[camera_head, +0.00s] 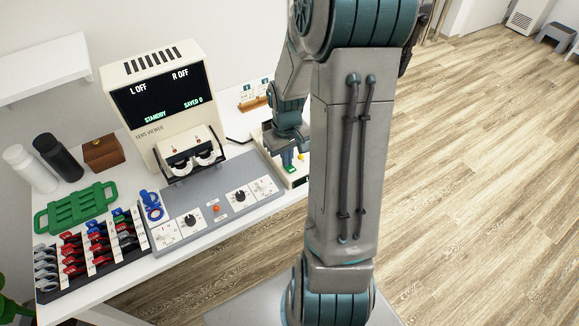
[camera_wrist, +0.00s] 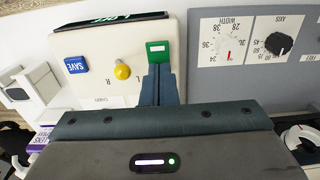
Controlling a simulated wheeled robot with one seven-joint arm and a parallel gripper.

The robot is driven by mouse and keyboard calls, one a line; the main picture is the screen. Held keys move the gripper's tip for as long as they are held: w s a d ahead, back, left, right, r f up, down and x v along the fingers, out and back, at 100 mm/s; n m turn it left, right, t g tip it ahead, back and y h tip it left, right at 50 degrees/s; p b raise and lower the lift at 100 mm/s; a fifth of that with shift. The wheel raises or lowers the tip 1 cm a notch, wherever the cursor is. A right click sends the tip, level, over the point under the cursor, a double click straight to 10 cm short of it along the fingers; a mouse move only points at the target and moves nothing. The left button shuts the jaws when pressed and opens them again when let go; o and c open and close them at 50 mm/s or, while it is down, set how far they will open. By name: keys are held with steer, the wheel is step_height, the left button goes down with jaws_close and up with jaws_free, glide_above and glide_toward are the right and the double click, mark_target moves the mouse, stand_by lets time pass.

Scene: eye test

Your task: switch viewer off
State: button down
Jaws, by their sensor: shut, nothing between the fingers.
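The lens viewer (camera_head: 150,60) is a cream machine at the back of the table. Its dark screen reads "L OFF", "R OFF", "STANDBY" and "SAVED 0". A cream control box (camera_wrist: 105,45) to its right carries a green switch (camera_wrist: 157,48), a yellow knob (camera_wrist: 122,72) between L and R marks, and a blue SAVE button (camera_wrist: 76,65). My gripper (camera_wrist: 160,70) is shut and empty, its fingertips right at the green switch and covering part of it. I cannot tell whether they touch. In the head view my gripper (camera_head: 288,155) is over that box, which my arm partly hides.
A grey panel (camera_head: 215,187) with dials lies before the viewer. To the left are a tray of colored lens holders (camera_head: 92,250), a green rack (camera_head: 75,205), a brown box (camera_head: 103,153) and two bottles. A wooden stand (camera_head: 254,102) is behind my gripper.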

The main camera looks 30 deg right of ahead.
steer(key=shift+r, duration=0.1)
step_height(320, 180, up, 7)
steer(key=p, duration=0.5)
stand_by(0.4)
steer(key=s+a+r+t, duration=0.1)
steer(key=s+a+r, duration=0.5)
steer(key=r, duration=0.2)
steer(key=s+a+r+t, duration=0.2)
steer(key=s+a+r, duration=0.4)
steer(key=r, duration=0.2)
steer(key=shift+s+r, duration=0.3)
steer(key=shift+s, duration=0.05)
stand_by(0.4)
